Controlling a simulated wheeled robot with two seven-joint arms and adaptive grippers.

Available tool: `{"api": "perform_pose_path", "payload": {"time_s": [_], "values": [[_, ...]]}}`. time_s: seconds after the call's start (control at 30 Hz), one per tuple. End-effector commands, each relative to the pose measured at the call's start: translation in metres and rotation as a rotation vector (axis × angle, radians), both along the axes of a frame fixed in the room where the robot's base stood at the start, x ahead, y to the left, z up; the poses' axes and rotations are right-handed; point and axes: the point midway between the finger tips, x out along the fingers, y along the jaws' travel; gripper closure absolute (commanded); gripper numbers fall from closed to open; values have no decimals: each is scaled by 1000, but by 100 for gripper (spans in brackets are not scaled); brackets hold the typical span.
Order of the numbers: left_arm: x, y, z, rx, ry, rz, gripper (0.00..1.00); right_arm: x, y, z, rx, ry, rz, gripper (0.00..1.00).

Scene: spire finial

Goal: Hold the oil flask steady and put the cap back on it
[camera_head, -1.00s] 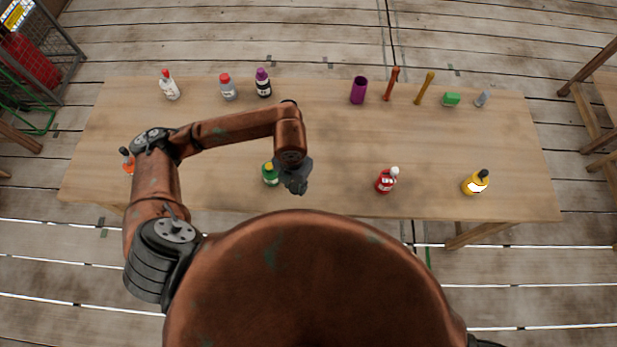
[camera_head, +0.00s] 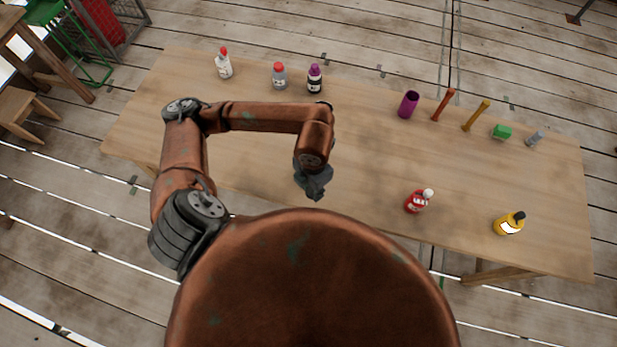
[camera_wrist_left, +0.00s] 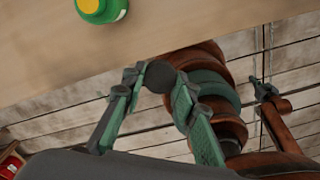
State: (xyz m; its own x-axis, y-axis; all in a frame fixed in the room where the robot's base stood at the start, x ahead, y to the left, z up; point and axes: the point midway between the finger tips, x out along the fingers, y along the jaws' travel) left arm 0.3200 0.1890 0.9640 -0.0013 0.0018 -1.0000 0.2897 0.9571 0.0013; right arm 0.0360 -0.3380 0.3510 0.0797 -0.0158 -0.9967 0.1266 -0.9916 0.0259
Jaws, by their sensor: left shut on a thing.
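My left gripper (camera_head: 316,190) is over the table's front part in the head view. In the left wrist view its green fingers (camera_wrist_left: 158,82) are shut on a small dark round thing (camera_wrist_left: 160,77), which looks like a black cap. A green bottle with a yellow cap (camera_wrist_left: 103,8) stands on the table at the top of the wrist view, apart from the fingers; my arm hides it in the head view. A yellow bottle with a black cap (camera_head: 508,224) stands at the front right. Which bottle is the oil flask I cannot tell.
On the wooden table (camera_head: 360,165) a red bottle with a white cap (camera_head: 418,201) stands front right of centre. Several bottles line the back left, including a purple-capped one (camera_head: 314,79). The middle is clear.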

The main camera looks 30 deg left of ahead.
Motion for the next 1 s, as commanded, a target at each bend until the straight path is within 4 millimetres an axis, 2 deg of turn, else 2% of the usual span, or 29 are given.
{"api": "perform_pose_path", "payload": {"time_s": [0.17, 1.0], "values": [[13, 3, 5, 6, 3, -317, 83, 0, -1, 0, -1, 0, 0, 100], [87, 19, 48, -1, 14, -2260, 83, 0, -4, 0, -4, 1, 2, 100]]}}
